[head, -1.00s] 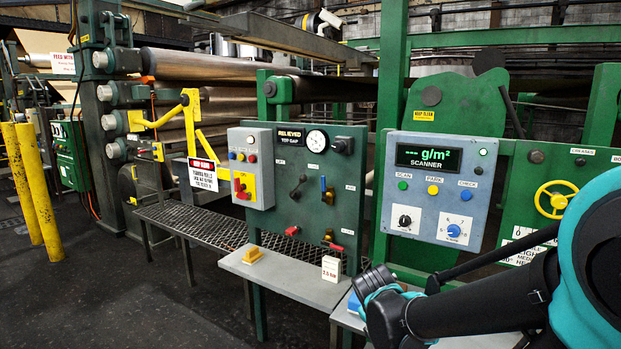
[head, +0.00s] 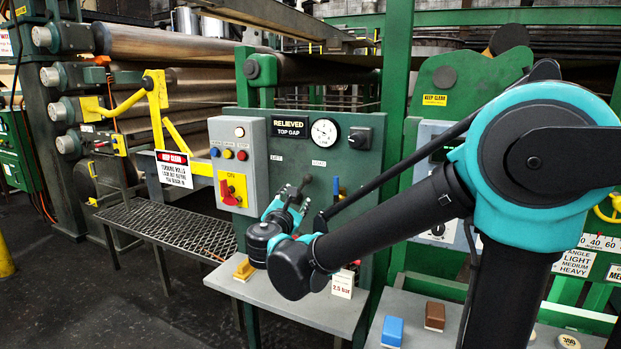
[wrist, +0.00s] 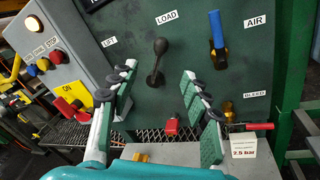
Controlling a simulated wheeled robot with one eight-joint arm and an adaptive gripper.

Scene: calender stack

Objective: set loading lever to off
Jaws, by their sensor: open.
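The loading lever (wrist: 157,62) is a black lever with a round knob on the dark green panel (wrist: 190,20). In the wrist view it points up and slightly right, towards the LOAD label (wrist: 167,17); a LIFT label (wrist: 109,42) is to its left. I see no OFF label near it. In the head view its knob (head: 307,179) shows just above my fingers. My gripper (wrist: 158,74) is open, one finger on each side below the lever. The lever appears between the fingertips in the wrist view; contact cannot be told. My arm hides part of the panel in the head view.
A blue-handled AIR valve (wrist: 216,30) is right of the lever. A red-handled BLEED valve (wrist: 250,127) and a red knob (wrist: 171,127) are lower. A grey box with a red switch (head: 231,190) is left. A grey shelf (head: 300,312) juts out below, holding a yellow block (head: 244,269).

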